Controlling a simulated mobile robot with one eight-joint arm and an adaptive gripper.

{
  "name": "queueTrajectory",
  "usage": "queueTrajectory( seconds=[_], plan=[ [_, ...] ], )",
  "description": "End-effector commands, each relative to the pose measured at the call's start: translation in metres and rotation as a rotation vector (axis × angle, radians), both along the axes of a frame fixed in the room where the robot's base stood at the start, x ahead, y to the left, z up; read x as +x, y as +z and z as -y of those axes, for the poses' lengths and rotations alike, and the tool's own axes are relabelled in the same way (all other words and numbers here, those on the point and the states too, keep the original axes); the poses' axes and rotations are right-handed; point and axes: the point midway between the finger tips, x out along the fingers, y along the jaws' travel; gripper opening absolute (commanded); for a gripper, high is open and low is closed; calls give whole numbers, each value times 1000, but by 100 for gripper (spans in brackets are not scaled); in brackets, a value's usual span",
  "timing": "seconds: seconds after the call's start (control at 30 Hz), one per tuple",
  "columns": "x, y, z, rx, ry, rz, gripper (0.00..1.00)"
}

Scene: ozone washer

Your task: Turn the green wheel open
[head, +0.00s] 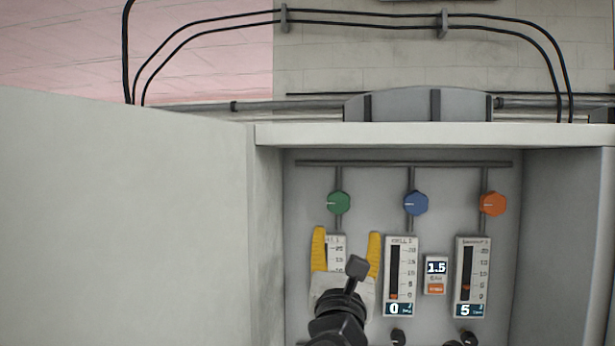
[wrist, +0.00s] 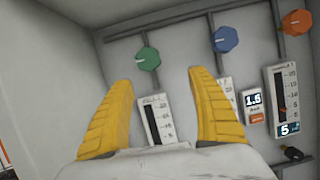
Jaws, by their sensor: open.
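The green wheel (head: 339,203) is a small round knob with a pale pointer mark pointing left, on a vertical pipe inside the grey cabinet. It also shows in the wrist view (wrist: 148,58), above and between my fingers. My gripper (head: 346,245) has two yellow fingers spread wide, with nothing between them. In the head view the fingertips appear just below the green wheel, one on each side of the pipe line. They do not touch the wheel in the picture. My gripper covers much of the left flow gauge (head: 335,241).
A blue wheel (head: 416,203) and an orange wheel (head: 493,203) sit in the same row to the right. The middle gauge (head: 400,240) reads 0 and the right gauge (head: 473,241) reads 5. A small display (head: 436,267) reads 1.5. The cabinet's left wall (head: 266,230) stands close by.

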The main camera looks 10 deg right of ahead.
Motion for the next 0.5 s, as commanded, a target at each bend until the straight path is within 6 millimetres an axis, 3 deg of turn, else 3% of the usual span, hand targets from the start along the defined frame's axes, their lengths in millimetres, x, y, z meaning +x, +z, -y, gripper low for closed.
queueTrajectory(
  seconds=[0.03,0.27,0.5],
  plan=[
    [2,12,-6,-37,2,3,68],
    [19,24,-6,-83,1,6,68],
    [62,43,9,-80,1,6,68]
  ],
)
